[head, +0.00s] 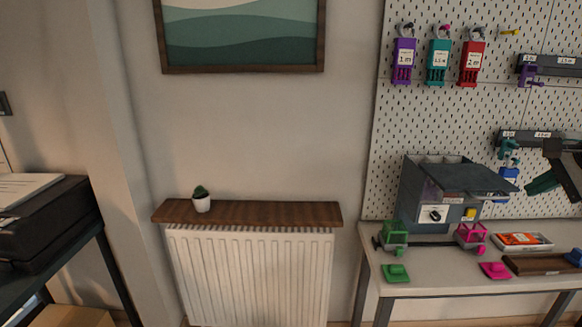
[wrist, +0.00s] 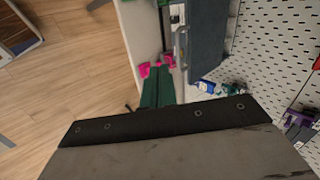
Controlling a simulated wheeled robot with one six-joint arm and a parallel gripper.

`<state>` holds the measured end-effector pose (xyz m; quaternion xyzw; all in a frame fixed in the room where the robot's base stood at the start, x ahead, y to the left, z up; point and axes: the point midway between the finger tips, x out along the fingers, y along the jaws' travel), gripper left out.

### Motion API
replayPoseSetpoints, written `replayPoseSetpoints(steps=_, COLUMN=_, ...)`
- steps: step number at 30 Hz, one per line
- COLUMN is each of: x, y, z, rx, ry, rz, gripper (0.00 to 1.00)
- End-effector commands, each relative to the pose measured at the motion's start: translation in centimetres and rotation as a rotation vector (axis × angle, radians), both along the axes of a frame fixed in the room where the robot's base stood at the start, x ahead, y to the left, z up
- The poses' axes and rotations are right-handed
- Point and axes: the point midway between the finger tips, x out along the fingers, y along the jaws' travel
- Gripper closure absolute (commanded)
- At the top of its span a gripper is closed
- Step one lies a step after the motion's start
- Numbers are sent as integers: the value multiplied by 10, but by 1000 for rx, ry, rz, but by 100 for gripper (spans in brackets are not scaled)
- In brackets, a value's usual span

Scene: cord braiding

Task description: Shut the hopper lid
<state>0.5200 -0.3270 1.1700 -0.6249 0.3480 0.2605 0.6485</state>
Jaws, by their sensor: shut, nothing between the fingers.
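The hopper (head: 411,196) is a grey box on the table against the pegboard in the head view. Its dark lid (head: 462,180) stands out from the top, tilted and open, with compartments showing behind it. In the wrist view a blue-grey panel (wrist: 207,45) with a metal handle, seemingly the lid, is right of the fingers. My gripper (head: 530,188) is at the right of the head view, to the right of the hopper and apart from it. Its green fingers (wrist: 158,82) are together and empty in the wrist view.
Green (head: 394,234) and pink (head: 471,235) clamp-like pieces stand before the hopper on the table (head: 440,281). An orange-and-white tray (head: 523,241) is to the right. Purple, teal and red holders hang on the pegboard (head: 425,110). Free room lies left, before the radiator (head: 250,275).

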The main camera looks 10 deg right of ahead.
Motion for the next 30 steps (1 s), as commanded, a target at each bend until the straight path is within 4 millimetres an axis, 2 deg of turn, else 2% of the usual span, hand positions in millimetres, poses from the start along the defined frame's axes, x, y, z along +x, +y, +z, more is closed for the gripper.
replayPoseSetpoints(steps=1, x=-5, y=-13, z=1, rx=8, ry=-14, rz=-46, gripper=100)
replayPoseSetpoints(steps=3, x=-8, y=-23, z=2, rx=16, ry=-27, rz=-80, gripper=100)
replayPoseSetpoints(steps=8, x=-2, y=-29, z=-6, rx=22, ry=-34, rz=-99, gripper=100)
replayPoseSetpoints(steps=21, x=55, y=-40, z=-74, rx=23, ry=-31, rz=-95, gripper=100)
replayPoseSetpoints(steps=27, x=82, y=-47, z=-79, rx=18, ry=-33, rz=-93, gripper=100)
replayPoseSetpoints(steps=30, x=89, y=-48, z=-81, rx=19, ry=-33, rz=-94, gripper=100)
